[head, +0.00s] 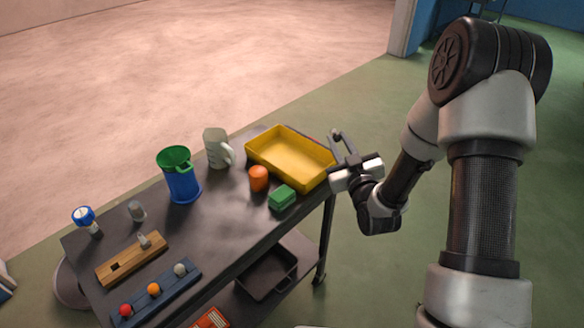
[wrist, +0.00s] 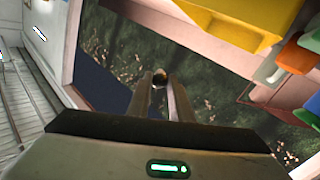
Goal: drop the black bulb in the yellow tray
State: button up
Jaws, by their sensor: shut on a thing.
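The yellow tray (head: 290,158) lies at the far right end of the dark cart top and looks empty inside. In the wrist view, part of the yellow tray (wrist: 235,22) shows at the upper right. My gripper (head: 341,143) is just right of the tray, beyond the cart's edge. In the wrist view its fingers (wrist: 160,84) are shut on the small dark, round black bulb (wrist: 160,76) at their tips. The bulb (head: 337,133) is small in the head view. It is apart from the tray.
An orange cup (head: 258,179) and a green block (head: 282,198) stand close in front of the tray. A pale mug (head: 217,150) and a blue pitcher (head: 183,182) stand left of it. A wooden block (head: 130,261) and a blue rack (head: 155,295) lie at the near end.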

jog(key=w+a+n+g+y+b, duration=0.3)
jog(key=w+a+n+y+b, duration=0.15)
jog(key=w+a+b, duration=0.4)
notch_tip(320, 180, down, 6)
jog(key=s+a+y+b, duration=0.1)
jog(key=a, duration=0.1)
jog(key=shift+r, duration=0.15)
jog(key=shift+s+m, duration=0.1)
jog(key=shift+m, duration=0.15)
jog(key=o, duration=0.8)
jog(key=shift+o, duration=0.2)
jog(key=p+v, duration=0.1)
jog(key=v, duration=1.6)
jog(key=shift+s+p, duration=0.15)
jog(key=shift+p, duration=0.2)
jog(key=shift+d, duration=0.15)
